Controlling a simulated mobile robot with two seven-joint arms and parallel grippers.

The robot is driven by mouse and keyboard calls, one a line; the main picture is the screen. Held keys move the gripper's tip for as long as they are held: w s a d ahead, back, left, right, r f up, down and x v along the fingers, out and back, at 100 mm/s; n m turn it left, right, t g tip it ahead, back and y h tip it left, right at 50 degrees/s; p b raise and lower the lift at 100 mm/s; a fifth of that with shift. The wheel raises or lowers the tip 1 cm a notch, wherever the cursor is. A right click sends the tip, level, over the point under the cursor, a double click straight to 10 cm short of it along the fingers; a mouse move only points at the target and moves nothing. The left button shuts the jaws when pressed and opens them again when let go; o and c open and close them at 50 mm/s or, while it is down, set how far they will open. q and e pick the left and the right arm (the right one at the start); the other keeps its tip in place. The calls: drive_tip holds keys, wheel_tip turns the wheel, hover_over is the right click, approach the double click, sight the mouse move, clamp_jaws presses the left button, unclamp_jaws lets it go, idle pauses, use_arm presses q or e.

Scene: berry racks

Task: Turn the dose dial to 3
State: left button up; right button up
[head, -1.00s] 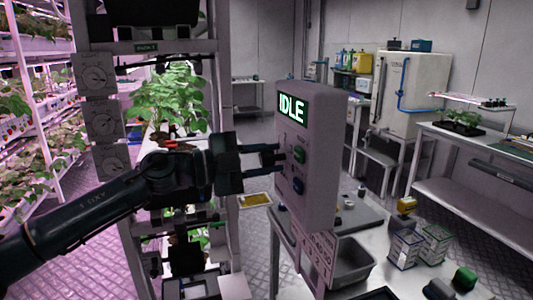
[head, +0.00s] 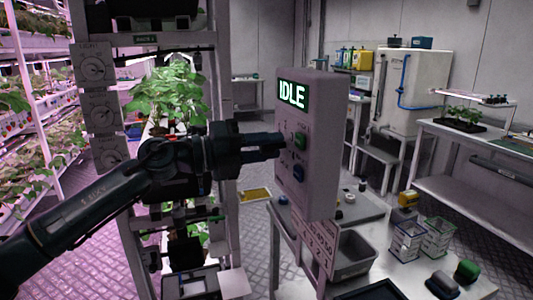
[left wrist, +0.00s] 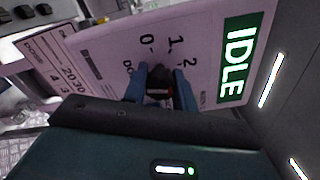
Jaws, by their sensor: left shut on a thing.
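The control box (head: 322,150) stands upright in the head view, with a lit screen (head: 292,95) reading IDLE. The wrist view shows its face with the printed numbers 0, 1 and 2 around the dose dial (left wrist: 159,82), a small dark knob. My left gripper (left wrist: 160,88) is shut on the dial, one blue finger on each side. In the head view, my left gripper (head: 280,142) reaches the box face from the left and hides the dial. The dial's pointer cannot be made out, and no 3 shows on its scale. My right gripper is out of view.
A grey bin (head: 355,262) and berry baskets (head: 407,240) are on the bench at right. A plant rack (head: 222,110) stands close to my left arm.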

use_arm(q)
drive_tip(key=shift+f+m, duration=0.2)
drive_tip(key=shift+m, duration=0.4)
drive_tip(key=m+b, duration=0.2)
drive_tip(key=shift+m, duration=0.3)
drive_tip(key=shift+m+b, duration=0.9)
drive_tip(key=shift+m, duration=0.1)
drive_tip(key=shift+r+m+b, duration=0.15)
drive_tip(key=shift+m+b, duration=0.3)
drive_tip(key=shift+m, duration=0.35)
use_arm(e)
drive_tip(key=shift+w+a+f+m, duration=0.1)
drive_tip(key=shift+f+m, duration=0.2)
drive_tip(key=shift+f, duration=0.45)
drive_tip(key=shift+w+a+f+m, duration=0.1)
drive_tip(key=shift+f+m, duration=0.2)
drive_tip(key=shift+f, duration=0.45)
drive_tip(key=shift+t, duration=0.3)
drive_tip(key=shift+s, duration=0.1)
use_arm(q)
drive_tip(key=o, duration=1)
drive_tip(key=shift+c, duration=0.2)
